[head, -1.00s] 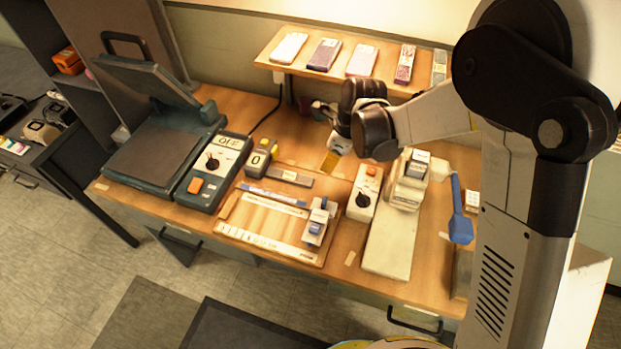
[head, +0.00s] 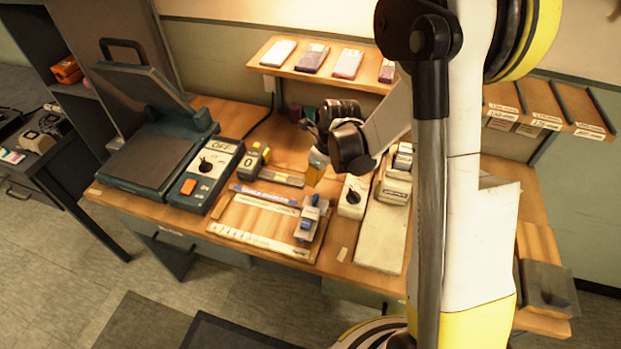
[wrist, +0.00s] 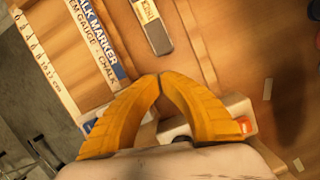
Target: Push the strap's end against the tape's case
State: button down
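A yellow-and-dark tape case (head: 253,161) marked 0 stands on the wooden bench behind the marked board. A flat grey strap (head: 281,177) with a pale label lies just right of it. I cannot tell whether the strap's near end touches the case. In the wrist view the strap (wrist: 153,25) shows at top centre, ahead of my fingertips and apart from them; the case is out of that view. My gripper (wrist: 160,75) has its yellow fingertips together with nothing seen between them. In the head view my gripper (head: 316,170) is just right of the strap's right end.
A wooden board (head: 265,222) with a blue chalk-marker strip lies in front of the strap. A white switch box (head: 354,196) stands close on my gripper's right. A grey control box (head: 206,175) stands left of the case. A shelf (head: 268,52) overhangs the back.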

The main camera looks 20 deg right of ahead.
aim_at(303, 190)
jog(key=b+x, duration=0.1)
jog(key=x, duration=0.4)
jog(key=shift+a+f+b, duration=0.1)
jog(key=shift+f+b, duration=0.1)
jog(key=shift+b, duration=0.1)
jog(key=shift+w+a, duration=0.55)
jog(key=shift+w, duration=0.15)
